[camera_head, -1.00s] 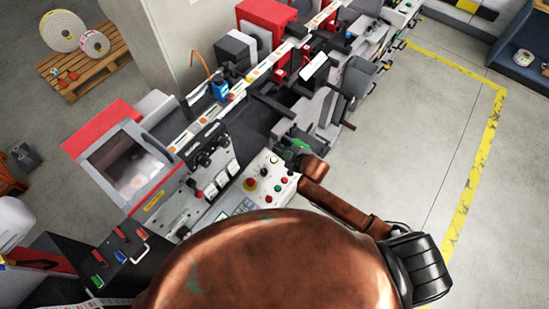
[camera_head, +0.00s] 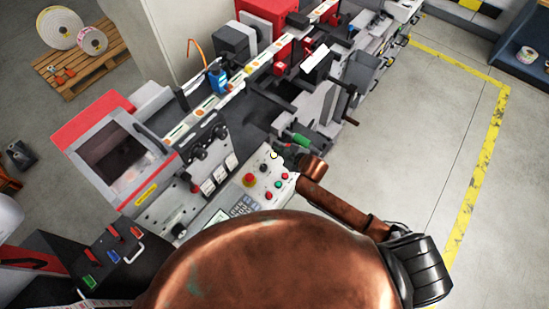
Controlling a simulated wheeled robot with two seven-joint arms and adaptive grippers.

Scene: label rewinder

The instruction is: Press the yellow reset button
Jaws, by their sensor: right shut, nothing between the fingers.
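The sloped control panel (camera_head: 225,205) of the label rewinder is in the middle of the head view. A small yellow button (camera_head: 274,155) sits at its upper end. My right gripper (camera_head: 284,154), dark and small in the picture, is shut and empty at the end of my copper arm. Its tips are right beside the yellow button on its right; I cannot tell whether they touch it. My left gripper is not in view.
A red emergency stop on a yellow base (camera_head: 249,180), a black knob (camera_head: 263,168), a red button (camera_head: 284,176) and a green button (camera_head: 278,184) are close by on the panel. A green handle (camera_head: 301,141) is just beyond the gripper. Open floor lies right.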

